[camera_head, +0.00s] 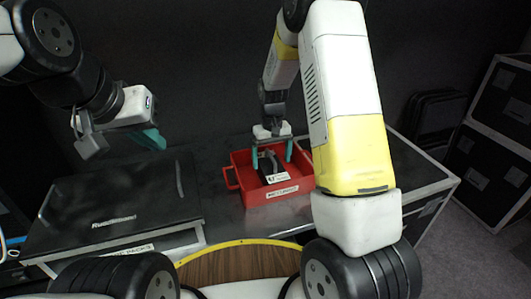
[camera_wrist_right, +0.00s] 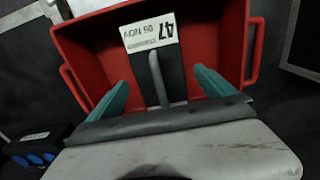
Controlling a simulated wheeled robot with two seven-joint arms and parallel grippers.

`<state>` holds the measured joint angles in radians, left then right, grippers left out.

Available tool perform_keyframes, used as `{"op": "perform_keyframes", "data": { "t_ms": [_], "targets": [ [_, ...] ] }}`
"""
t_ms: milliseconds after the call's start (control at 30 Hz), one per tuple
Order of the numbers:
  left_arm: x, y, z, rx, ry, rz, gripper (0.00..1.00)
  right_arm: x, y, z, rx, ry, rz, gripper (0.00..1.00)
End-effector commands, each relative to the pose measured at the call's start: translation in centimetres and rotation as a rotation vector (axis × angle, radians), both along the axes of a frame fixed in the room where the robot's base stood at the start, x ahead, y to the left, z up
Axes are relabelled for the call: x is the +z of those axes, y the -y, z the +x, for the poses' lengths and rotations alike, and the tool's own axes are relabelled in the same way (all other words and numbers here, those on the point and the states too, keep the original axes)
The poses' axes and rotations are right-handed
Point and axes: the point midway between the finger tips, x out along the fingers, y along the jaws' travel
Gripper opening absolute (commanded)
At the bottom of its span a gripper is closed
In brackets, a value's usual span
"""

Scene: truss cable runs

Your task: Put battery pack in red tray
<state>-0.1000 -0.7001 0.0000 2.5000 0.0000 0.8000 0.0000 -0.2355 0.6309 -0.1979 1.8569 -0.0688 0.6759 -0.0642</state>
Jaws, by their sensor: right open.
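The battery pack (camera_head: 275,176) is a dark block with a white label and a grey strap handle. It lies inside the red tray (camera_head: 256,197), and in the right wrist view the pack (camera_wrist_right: 170,72) shows its "47" label within the red tray (camera_wrist_right: 85,55). My right gripper (camera_head: 272,154) is over the tray with its teal fingers apart. In the right wrist view, the right gripper (camera_wrist_right: 162,92) has its fingers on either side of the pack and strap, with visible gaps. My left gripper (camera_head: 150,139) is empty above the black case, its finger gap unclear.
A flat black case (camera_head: 120,200) lies left of the tray on the dark table. A dark box with blue sockets (camera_wrist_right: 35,150) shows in the right wrist view. Large flight cases (camera_head: 495,120) stand at the right. Free tabletop shows around the tray.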

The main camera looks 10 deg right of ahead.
Motion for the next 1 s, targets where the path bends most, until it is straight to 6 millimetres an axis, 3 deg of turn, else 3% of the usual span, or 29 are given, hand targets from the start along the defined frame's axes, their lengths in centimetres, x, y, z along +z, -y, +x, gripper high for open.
{"op": "perform_keyframes", "data": {
  "t_ms": [233, 633, 767, 1000],
  "targets": [
    [0.0, 0.0, 0.0, 0.0, 0.0, 0.0, 0.0, 5.6, 0.0, 0.1, 0.0, 0.005, 0.001, 0.94],
    [0.0, 0.0, 0.0, 0.0, 0.0, 0.0, 0.0, 10.7, 0.3, -0.8, -0.011, 0.026, 0.019, 0.94],
    [0.0, 0.0, 0.0, 0.0, 0.0, 0.0, 0.0, 14.4, 0.7, -2.9, -0.032, 0.08, 0.06, 0.94],
    [0.0, 0.0, 0.0, 0.0, 0.0, 0.0, 0.0, 21.0, 1.5, -8.9, -0.07, 0.204, 0.138, 0.94]
  ]
}}
